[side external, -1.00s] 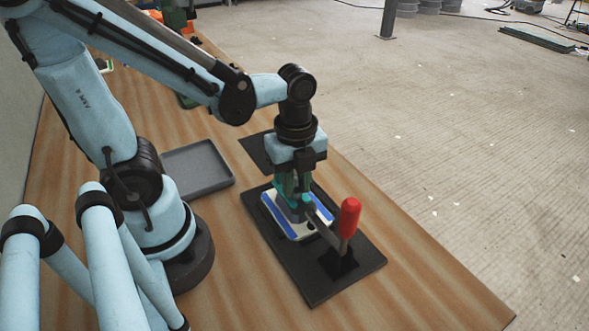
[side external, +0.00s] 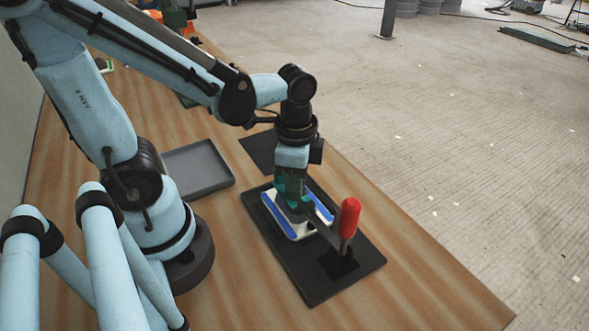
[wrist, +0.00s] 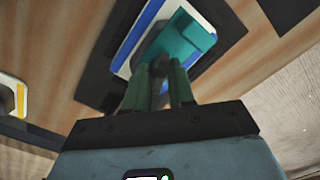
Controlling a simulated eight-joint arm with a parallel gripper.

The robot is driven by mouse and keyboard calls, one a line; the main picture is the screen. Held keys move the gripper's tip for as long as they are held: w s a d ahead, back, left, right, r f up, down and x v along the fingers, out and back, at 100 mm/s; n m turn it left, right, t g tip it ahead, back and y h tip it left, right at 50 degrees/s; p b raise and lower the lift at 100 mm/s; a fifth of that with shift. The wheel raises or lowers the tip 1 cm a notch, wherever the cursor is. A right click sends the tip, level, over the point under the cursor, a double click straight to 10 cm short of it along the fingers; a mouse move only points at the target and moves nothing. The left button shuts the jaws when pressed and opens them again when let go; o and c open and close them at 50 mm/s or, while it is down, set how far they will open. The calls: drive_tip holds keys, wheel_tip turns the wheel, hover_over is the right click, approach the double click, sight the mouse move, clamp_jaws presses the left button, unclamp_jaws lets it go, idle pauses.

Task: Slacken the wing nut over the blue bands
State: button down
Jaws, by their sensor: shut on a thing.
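The mould (side external: 274,219) is a pale plate with blue bands along its edges, lying on a black board (side external: 312,285). My gripper (side external: 290,194) points down over its middle, with its fingers low against a dark grey raised part (side external: 293,212). In the wrist view my gripper (wrist: 158,78) has its green fingers close around a small dark piece.
A clamp with an upright red handle (side external: 349,217) stands on the board close to my gripper. An empty grey tray (side external: 197,168) lies to the left. In the wrist view a pale piece with a yellow band (wrist: 20,99) lies at the left. Bare wood is at the front right.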

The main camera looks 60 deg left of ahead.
drive_tip(key=n, duration=1.4)
drive_tip(key=shift+n, duration=0.3)
drive_tip(key=n, duration=0.3)
drive_tip(key=shift+n, duration=0.3)
drive_tip(key=n, duration=0.3)
drive_tip(key=shift+n, duration=0.4)
drive_tip(key=n, duration=0.4)
drive_tip(key=shift+n, duration=1.7)
